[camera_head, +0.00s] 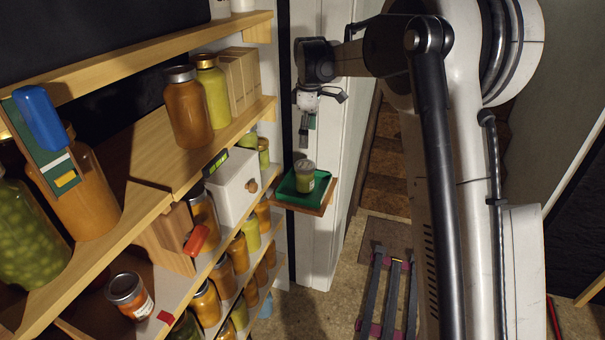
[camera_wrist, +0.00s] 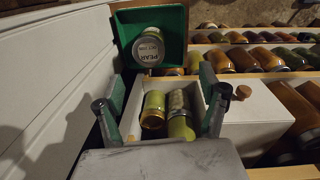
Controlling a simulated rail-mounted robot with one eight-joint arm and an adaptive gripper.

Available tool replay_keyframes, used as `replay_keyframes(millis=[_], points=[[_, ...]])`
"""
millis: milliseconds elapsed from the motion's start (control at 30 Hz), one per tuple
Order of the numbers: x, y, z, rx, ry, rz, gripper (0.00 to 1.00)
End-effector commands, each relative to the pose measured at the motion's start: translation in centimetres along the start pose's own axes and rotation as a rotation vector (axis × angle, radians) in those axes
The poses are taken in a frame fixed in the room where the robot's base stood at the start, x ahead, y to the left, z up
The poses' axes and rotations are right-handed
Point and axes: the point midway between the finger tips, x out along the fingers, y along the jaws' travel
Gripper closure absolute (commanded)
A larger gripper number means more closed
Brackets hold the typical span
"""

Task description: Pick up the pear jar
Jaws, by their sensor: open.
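The pear jar (camera_head: 305,178) is a small jar of green contents with a grey lid. It stands upright in a green tray (camera_head: 286,190) on a small wooden ledge by the white wall. In the wrist view its lid (camera_wrist: 148,50) faces the camera and reads "PEAR". My gripper (camera_head: 304,138) hangs pointing down above the tray, apart from the jar. In the wrist view my gripper (camera_wrist: 161,90) has its two green-padded fingers wide apart with nothing held. The pear jar shows beyond the fingertips, near the top of that picture.
Two jars (camera_wrist: 180,116) show between the fingers in the wrist view. A white drawer box (camera_head: 232,186) with a round wooden knob stands left of the tray. Wooden shelves (camera_head: 150,150) crowded with jars fill the left. The white wall (camera_head: 335,120) is close behind the tray.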

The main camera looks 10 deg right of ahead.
Motion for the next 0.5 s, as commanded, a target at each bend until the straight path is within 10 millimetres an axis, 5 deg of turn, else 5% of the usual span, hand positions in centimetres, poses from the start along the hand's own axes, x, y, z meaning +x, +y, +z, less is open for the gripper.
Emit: replay_keyframes(millis=[200, 500], points=[[3.5, 2.6, -1.3, -0.1, -0.021, -0.047, 0.26], [6.4, 3.2, -1.6, -0.136, -0.027, -0.063, 0.26]])
